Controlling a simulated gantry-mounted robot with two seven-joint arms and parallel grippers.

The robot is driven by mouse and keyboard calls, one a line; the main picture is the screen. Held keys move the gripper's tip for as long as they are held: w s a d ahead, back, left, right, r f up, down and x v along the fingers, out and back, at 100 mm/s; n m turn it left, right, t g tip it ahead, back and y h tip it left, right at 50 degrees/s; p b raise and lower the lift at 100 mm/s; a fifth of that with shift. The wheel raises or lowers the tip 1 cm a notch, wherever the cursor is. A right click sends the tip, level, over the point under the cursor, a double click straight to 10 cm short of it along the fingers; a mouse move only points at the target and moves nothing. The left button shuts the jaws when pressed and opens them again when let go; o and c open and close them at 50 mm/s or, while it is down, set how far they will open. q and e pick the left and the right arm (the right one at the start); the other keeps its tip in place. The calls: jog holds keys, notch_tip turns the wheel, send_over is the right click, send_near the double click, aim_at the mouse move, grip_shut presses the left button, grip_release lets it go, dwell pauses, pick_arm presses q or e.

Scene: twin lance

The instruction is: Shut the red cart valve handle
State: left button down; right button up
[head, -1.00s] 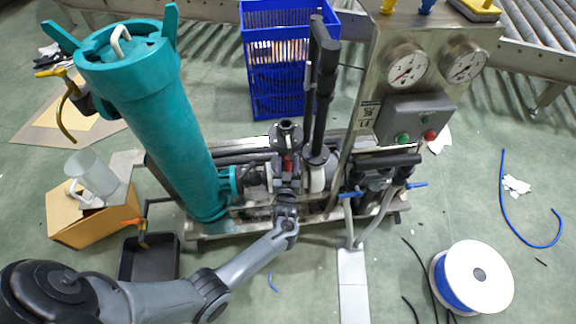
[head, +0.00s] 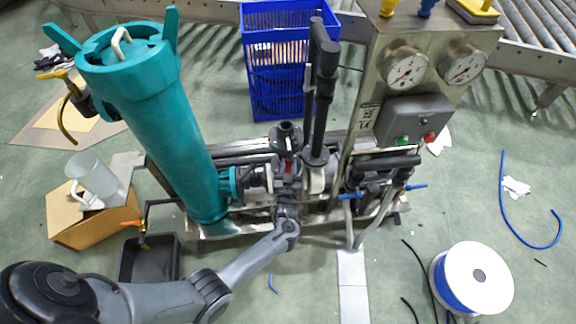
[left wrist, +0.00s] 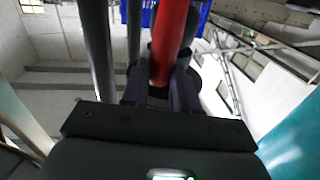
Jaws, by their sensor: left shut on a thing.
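The red valve handle (head: 288,164) shows as a small red piece among the dark pipe fittings at the middle of the cart (head: 250,222). In the left wrist view the red handle (left wrist: 171,42) is a long bar running up from between the fingers. My left gripper (head: 287,180) is at the handle, and in the left wrist view its dark fingers (left wrist: 160,88) are shut on the bar from both sides. The bar's lower end is hidden by the gripper. My right gripper is not in view.
A tall teal filter housing (head: 165,120) stands left of the handle. A black upright pipe (head: 322,95) and the gauge panel (head: 415,105) stand to its right. A blue crate (head: 285,75) is behind. A black tray (head: 148,262) and a hose spool (head: 472,280) lie on the floor.

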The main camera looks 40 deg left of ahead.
pick_arm(q)
jog(key=shift+w+d+f+m+g+y+b, duration=0.15)
jog(key=shift+w+d+f+m+g+b, duration=0.3)
jog(key=shift+m, duration=2.1)
jog(key=shift+w+d+f+m+g+y+b, duration=0.2)
jog(key=shift+w+d+f+m+g, duration=0.45)
jog(key=shift+m, duration=1.85)
jog(key=shift+w+d+f+m+g+y+b, duration=0.15)
jog(key=shift+w+d+f+m+g+b, duration=0.35)
jog(key=shift+m, duration=2.05)
jog(key=shift+s+a+f, duration=0.1)
jog(key=shift+a+f, duration=0.05)
jog(key=shift+a, duration=0.05)
jog(key=c, duration=0.9)
grip_release()
jog(key=shift+o, duration=0.2)
